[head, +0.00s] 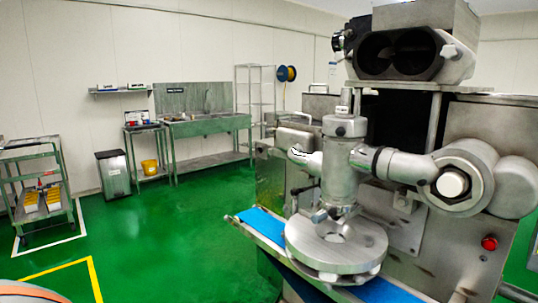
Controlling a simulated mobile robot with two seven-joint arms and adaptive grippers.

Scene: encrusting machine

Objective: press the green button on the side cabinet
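The large steel encrusting machine (420,238) fills the right side of the head view. A red button (489,243) sits on its front panel at the lower right. I see no green button in this view. A steel cabinet-like housing (271,178) stands at the machine's left side, partly hidden behind the machine's front parts; I cannot tell whether it is the side cabinet. Neither of my grippers is in view.
A blue conveyor belt (262,223) runs under the round steel disc (336,243) and sticks out left. Open green floor (160,235) lies to the left. A trolley (40,212), a bin (114,174) and a sink bench (208,124) stand farther back.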

